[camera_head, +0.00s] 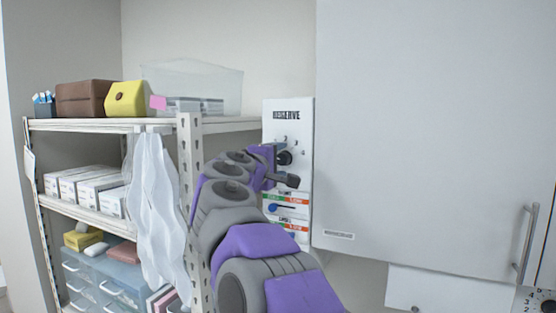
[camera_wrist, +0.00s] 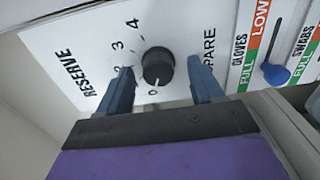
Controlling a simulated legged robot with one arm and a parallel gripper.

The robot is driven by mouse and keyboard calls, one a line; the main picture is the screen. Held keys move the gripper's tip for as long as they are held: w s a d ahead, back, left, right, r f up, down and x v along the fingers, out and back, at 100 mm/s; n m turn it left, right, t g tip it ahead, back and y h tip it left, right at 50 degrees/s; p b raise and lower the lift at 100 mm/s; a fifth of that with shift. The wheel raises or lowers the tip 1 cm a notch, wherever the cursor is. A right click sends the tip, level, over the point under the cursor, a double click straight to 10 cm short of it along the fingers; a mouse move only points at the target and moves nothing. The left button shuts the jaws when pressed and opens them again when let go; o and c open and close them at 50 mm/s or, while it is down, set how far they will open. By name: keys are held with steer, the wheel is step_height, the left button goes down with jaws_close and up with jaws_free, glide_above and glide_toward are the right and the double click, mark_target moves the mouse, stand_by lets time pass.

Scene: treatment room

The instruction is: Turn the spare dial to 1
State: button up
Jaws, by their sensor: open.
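The spare dial (camera_wrist: 157,68) is a round black knob on a white panel headed RESERVE (camera_wrist: 82,68). In the wrist view its white mark points down toward the 0; a 3 and a 4 show above, and other numbers are hidden behind a finger. My gripper (camera_wrist: 160,66) is open, one blue finger on each side of the knob, with gaps seen at both sides. The word SPARE is partly covered by the right finger. In the head view the dial (camera_head: 284,158) is a dark knob partly behind my gripper (camera_head: 287,166).
A blue-tipped slider (camera_wrist: 277,73) for gloves sits beside the dial on the panel. A large white cabinet (camera_head: 420,130) stands close at the right. A shelf rack (camera_head: 190,150) with boxes and a hanging translucent sheet (camera_head: 155,200) is at the left.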

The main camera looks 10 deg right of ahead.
steer(key=shift+d, duration=0.15)
steer(key=shift+f, duration=0.1)
steer(key=c, duration=1)
steer(key=shift+c, duration=0.3)
steer(key=shift+w+d+f+m+b, duration=0.1)
steer(key=shift+f+m+b, duration=0.05)
steer(key=shift+m+b, duration=0.35)
steer(key=shift+b, duration=0.5)
steer(key=m+b, duration=0.3)
steer(key=shift+f+m, duration=0.15)
steer(key=shift+m, duration=0.15)
steer(key=shift+m+b, duration=0.6)
steer(key=shift+m, duration=0.4)
